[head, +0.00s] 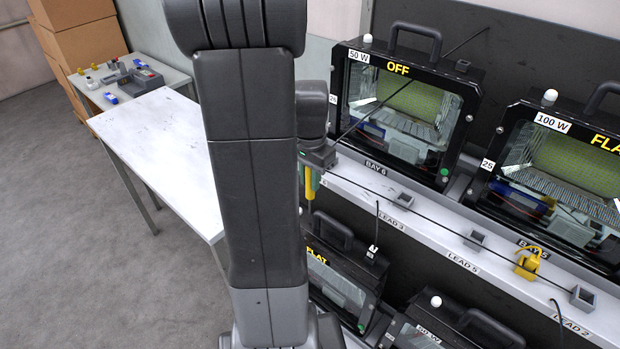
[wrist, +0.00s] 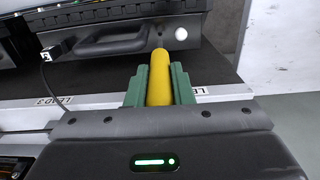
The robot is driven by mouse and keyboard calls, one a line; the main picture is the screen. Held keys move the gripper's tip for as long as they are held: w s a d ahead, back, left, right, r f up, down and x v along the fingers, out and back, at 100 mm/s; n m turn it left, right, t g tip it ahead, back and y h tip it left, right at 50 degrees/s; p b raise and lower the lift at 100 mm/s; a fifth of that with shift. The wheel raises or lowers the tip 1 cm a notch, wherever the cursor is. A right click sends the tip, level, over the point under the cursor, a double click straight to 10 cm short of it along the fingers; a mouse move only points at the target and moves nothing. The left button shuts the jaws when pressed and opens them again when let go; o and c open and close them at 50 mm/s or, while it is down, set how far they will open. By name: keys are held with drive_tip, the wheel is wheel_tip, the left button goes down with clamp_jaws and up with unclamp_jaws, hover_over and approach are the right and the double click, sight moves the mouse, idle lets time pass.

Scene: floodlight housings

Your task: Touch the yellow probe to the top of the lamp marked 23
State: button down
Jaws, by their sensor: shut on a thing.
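My gripper (head: 312,178) has green fingers and is shut on the yellow probe (head: 308,184). The probe also shows in the wrist view (wrist: 160,78), pointing away from the camera between the fingers. Beyond its tip is a dark lamp housing with a black handle (wrist: 105,42) and a white knob (wrist: 181,34). I cannot tell whether the tip touches it. I cannot read a 23 on any lamp. An upper lamp reading OFF and 50 W (head: 398,100) has a partly hidden number plate. The upper lamp reading 100 W (head: 565,165) bears 25.
Lower lamps, one reading FLAT (head: 335,275) and one 50 W (head: 440,325), sit below a pale shelf strip labelled with leads (head: 425,236). A yellow clip (head: 528,263) and thin black cables lie along the strip. A white table (head: 165,140) stands left, mostly clear.

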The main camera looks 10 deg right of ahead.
drive_tip(key=shift+r+p, duration=1.65)
drive_tip(key=shift+r, duration=0.8)
drive_tip(key=shift+f, duration=0.1)
